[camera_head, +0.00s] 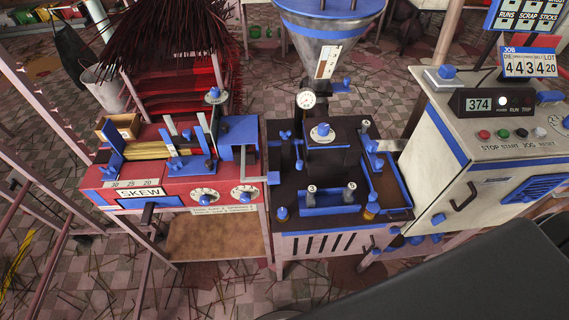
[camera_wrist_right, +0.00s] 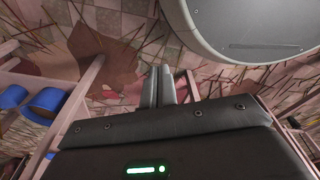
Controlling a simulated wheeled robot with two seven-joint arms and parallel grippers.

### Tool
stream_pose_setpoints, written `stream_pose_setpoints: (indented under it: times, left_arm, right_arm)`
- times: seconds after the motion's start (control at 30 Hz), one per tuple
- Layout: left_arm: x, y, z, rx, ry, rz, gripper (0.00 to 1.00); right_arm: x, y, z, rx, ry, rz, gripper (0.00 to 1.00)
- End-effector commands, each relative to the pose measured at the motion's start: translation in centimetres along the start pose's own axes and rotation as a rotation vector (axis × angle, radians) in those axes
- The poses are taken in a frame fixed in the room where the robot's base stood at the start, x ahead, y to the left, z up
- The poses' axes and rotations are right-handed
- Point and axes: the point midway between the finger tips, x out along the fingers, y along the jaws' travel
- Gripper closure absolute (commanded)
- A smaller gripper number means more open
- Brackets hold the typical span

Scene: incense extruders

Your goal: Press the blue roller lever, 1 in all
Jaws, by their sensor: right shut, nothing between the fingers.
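Several blue levers and knobs stand on the machines, and I cannot tell for sure which is the roller lever. On the dark-topped middle machine (camera_head: 262,252) is a small blue lever-like part (camera_head: 285,136), with blue-based posts along the front. The red machine (camera_head: 90,190) carries upright blue plates (camera_head: 187,163) beside a tan bundle. My right gripper (camera_wrist_right: 157,72) shows in the right wrist view, fingers together and empty, above the patterned floor and touching nothing. In the head view a dark part of my arm fills the lower right; neither gripper shows there.
A white control cabinet (camera_head: 424,160) with a display (camera_head: 497,103) and buttons stands at the right. A metal hopper (camera_head: 320,45) rises behind the middle machine. Pink frame bars (camera_head: 62,135) stand at the left. Blue rounded parts (camera_wrist_right: 45,103) and a pink bar lie left of my right gripper.

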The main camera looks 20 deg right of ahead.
Motion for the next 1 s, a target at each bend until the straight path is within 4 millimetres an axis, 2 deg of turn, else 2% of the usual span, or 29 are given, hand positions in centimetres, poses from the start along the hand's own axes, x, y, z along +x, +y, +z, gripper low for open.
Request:
stream_pose_setpoints:
  times: [0.03, 0.13, 0.3, 0.47, 0.53, 0.67, 0.8, 1.0]
  left_arm:
    - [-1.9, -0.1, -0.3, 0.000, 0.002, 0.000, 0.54]
    - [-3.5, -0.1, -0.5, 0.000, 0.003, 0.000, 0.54]
    - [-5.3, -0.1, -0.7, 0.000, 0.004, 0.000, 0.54]
    - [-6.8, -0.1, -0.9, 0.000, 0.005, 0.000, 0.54]
    - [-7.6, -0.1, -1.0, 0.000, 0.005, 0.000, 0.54]
    - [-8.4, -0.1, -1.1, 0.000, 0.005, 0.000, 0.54]
    - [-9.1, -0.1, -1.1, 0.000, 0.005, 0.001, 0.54]
    - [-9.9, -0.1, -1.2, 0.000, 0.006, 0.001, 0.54]
  right_arm:
    - [-3.5, 0.1, -2.9, 0.003, 0.025, 0.001, 1.00]
    - [-8.8, 0.4, -7.3, 0.011, 0.050, 0.004, 1.00]
    - [-16.6, 0.8, -12.1, 0.018, 0.083, 0.008, 1.00]
    - [-23.5, 1.3, -15.7, 0.011, 0.133, 0.015, 1.00]
    - [-26.8, 1.8, -18.2, -0.012, 0.195, 0.023, 1.00]
    - [-31.5, 2.6, -24.4, -0.098, 0.382, 0.031, 1.00]
    - [-36.0, 2.6, -31.7, -0.243, 0.640, 0.001, 1.00]
    - [-41.9, 1.3, -38.6, -0.473, 0.942, -0.142, 1.00]
